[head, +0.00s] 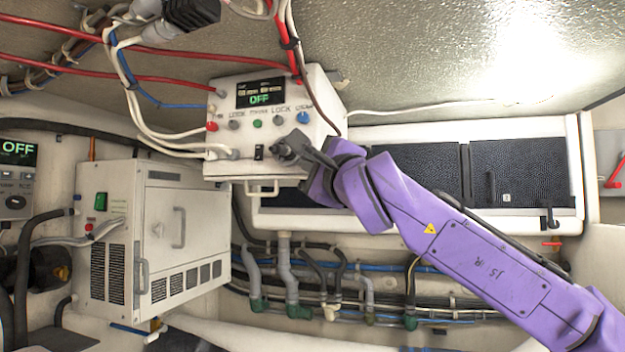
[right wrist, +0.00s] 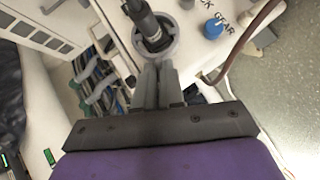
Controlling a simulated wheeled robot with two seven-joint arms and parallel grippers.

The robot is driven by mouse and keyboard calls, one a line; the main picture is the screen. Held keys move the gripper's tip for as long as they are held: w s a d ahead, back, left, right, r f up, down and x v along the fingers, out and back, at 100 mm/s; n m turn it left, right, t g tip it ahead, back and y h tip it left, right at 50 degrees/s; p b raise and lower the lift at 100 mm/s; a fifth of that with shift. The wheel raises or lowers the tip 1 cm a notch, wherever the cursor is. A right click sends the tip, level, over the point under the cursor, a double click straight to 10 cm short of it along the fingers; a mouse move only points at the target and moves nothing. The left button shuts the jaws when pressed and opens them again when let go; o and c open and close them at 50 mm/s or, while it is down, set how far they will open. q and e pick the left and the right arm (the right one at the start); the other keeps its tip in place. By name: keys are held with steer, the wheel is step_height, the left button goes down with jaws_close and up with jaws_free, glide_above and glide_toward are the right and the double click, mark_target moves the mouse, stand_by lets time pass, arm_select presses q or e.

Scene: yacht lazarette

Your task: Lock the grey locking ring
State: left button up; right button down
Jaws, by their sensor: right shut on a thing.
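The grey locking ring (right wrist: 155,40) sits around a dark plug with a black cable on the face of a white control box (head: 225,140). In the head view the ring is small and partly hidden by my gripper. My right gripper (head: 303,154) reaches in from the right. In the right wrist view its two fingers (right wrist: 156,80) are close together and shut on the near edge of the ring. The plug stands inside the ring. My left gripper does not show.
A white vented cabinet (head: 155,230) stands at lower left. Pipes (head: 285,270) run below.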

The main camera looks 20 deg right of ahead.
steer(key=shift+w+a+f+m+t+h+b, duration=0.15)
steer(key=shift+f+m+t+h+b, duration=0.25)
steer(key=shift+m+b, duration=0.6)
steer(key=shift+w+a+f+m+t+h+b, duration=0.1)
steer(key=shift+a+f+m+t+h+b, duration=0.3)
steer(key=shift+b, duration=1.05)
steer(key=shift+w+a+f+m+t+h+b, duration=0.1)
steer(key=shift+f+m+t+h+b, duration=0.35)
steer(key=shift+m+b, duration=0.65)
steer(key=shift+r, duration=0.15)
steer(key=c, duration=1.3)
jaws_free()
steer(key=shift+o, duration=0.3)
steer(key=shift+d+r, duration=0.1)
steer(key=shift+s, duration=0.1)
